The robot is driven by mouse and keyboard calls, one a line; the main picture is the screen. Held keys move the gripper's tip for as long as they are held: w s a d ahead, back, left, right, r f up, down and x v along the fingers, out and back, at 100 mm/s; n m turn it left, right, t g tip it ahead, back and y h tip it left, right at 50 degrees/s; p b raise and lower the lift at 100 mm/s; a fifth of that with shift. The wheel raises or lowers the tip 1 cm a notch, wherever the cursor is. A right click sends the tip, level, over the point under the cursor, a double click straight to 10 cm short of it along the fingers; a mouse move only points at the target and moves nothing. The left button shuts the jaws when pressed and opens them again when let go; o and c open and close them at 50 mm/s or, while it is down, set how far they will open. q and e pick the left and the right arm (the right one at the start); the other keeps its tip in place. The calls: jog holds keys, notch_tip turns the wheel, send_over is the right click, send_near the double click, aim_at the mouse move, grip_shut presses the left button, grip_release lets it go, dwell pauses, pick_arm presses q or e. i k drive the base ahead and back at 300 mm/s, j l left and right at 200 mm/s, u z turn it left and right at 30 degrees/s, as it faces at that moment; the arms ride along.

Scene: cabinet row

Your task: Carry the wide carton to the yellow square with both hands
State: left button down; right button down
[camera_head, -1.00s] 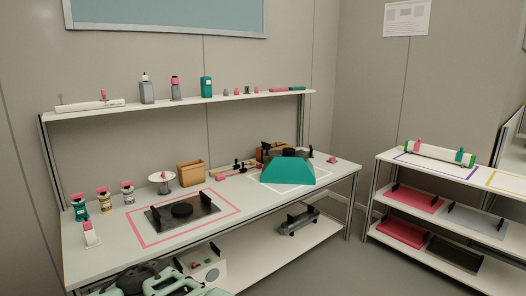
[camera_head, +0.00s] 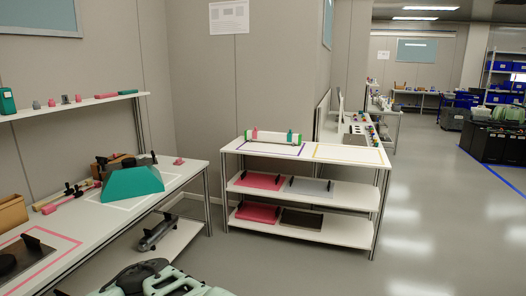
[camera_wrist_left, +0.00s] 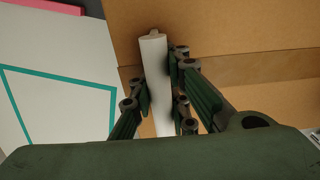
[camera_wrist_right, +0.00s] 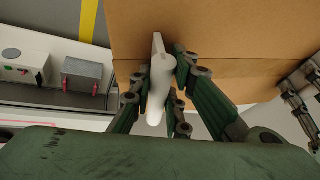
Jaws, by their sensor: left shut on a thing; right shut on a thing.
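The wide carton is brown cardboard and fills much of the left wrist view (camera_wrist_left: 240,25) and the right wrist view (camera_wrist_right: 220,35). My left gripper (camera_wrist_left: 158,88) is shut on a white bar-like handle (camera_wrist_left: 154,60) at the carton's side. My right gripper (camera_wrist_right: 158,82) is shut on a similar white handle (camera_wrist_right: 155,112). The carton and both grippers are out of sight in the head view. The yellow square (camera_head: 348,154) is a thin outline on the right part of the white shelf unit's top, and its inside looks empty.
A purple outline (camera_head: 272,149) lies left of the yellow one, with a white-and-green roll-like object (camera_head: 273,138) at its back. Trays fill the shelves below. A long workbench (camera_head: 120,222) with a teal block (camera_head: 133,183) stands left. Grey floor (camera_head: 440,230) is open at the right.

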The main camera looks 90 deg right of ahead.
aim_at(347, 153)
jog(key=z, duration=3.35)
jog(key=i+z, duration=0.35)
jog(key=i, duration=0.4)
jog(key=i+j, duration=0.15)
jog(key=i, duration=3.25)
